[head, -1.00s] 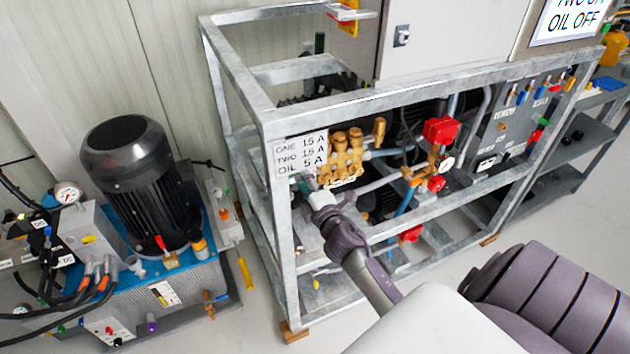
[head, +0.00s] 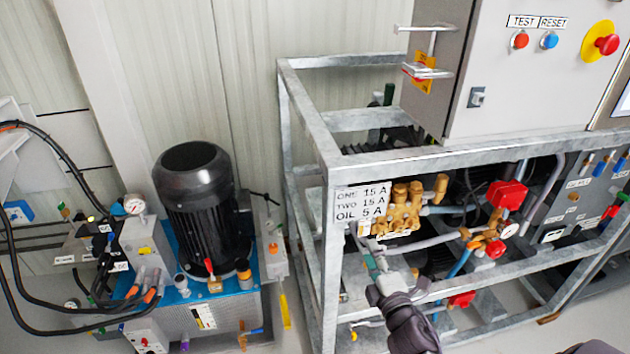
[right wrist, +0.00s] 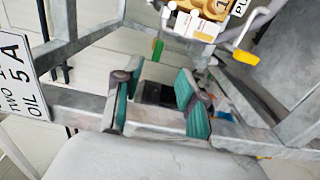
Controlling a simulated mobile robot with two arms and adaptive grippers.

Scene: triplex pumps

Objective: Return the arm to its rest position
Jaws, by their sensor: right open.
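My right arm comes in from the bottom of the head view. My right gripper (head: 372,262) is in front of the galvanized steel frame (head: 330,255), just below the brass pump block (head: 402,212) and the paper label with "ONE 15 A, TWO 15 A, OIL 5 A" (head: 362,203). In the right wrist view the two teal fingertips (right wrist: 158,105) stand apart with nothing held between them. A frame rail passes close by them. The label (right wrist: 22,80) is at the left there and brass parts (right wrist: 205,8) at the top. My left gripper is not in view.
A grey control cabinet (head: 545,90) with test and reset buttons sits above the frame. Red valve parts (head: 507,194) and pipes are inside it. A black motor (head: 195,205) on a blue hydraulic unit stands left. Bare floor shows between the unit and the frame.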

